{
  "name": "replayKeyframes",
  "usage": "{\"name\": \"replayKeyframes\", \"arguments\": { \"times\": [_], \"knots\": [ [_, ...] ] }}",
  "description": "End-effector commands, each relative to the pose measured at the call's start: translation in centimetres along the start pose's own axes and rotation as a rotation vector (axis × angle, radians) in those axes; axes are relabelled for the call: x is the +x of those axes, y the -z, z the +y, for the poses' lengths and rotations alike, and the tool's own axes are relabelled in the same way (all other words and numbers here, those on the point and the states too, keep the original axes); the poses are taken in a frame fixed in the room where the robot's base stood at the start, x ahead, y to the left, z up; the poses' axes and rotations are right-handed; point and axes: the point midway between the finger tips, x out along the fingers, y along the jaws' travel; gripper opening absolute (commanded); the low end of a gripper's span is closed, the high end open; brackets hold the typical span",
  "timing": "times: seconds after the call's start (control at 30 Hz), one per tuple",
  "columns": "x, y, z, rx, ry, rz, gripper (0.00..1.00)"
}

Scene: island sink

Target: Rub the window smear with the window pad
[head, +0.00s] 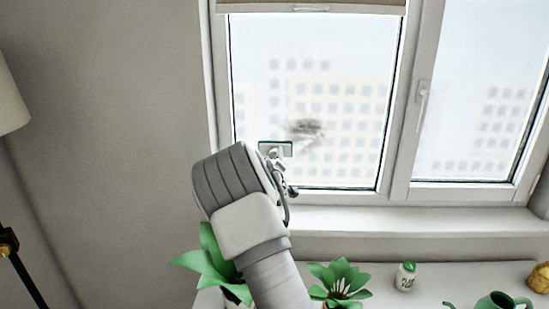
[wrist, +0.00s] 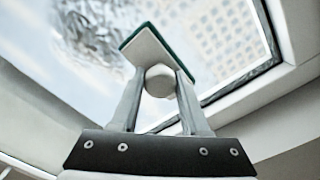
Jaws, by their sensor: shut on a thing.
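The window smear (head: 305,128) is a brownish-grey smudge on the lower part of the left window pane (head: 310,90). In the wrist view the smear (wrist: 90,32) shows as grey streaks on the glass at upper left. The window pad (head: 275,148) is a flat rectangular plate, pale with a dark green edge, on a rounded white knob. My gripper (wrist: 158,82) is shut on the knob of the pad (wrist: 147,50). In the head view the pad appears just left of and slightly below the smear. I cannot tell whether the pad touches the glass.
The window frame (head: 398,110) and its handle (head: 421,100) stand to the right. A lampshade (head: 10,100) is at far left.

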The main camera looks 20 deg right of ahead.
Motion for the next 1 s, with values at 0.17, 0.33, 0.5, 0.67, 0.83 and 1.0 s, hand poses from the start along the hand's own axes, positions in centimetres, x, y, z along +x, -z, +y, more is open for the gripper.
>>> {"name": "replayKeyframes", "arguments": {
  "times": [0.17,0.33,0.5,0.67,0.83,1.0],
  "knots": [
    [0.4,0.0,0.0,0.000,-0.001,0.000,0.01],
    [0.7,0.0,0.0,0.000,-0.001,0.000,0.01],
    [1.1,0.0,0.0,0.000,-0.001,0.001,0.01],
    [1.4,0.0,0.0,0.000,-0.001,0.000,0.01],
    [1.7,0.0,0.0,0.000,0.000,0.000,0.01],
    [1.8,-0.2,0.1,0.000,-0.001,-0.001,0.01]
  ]
}}
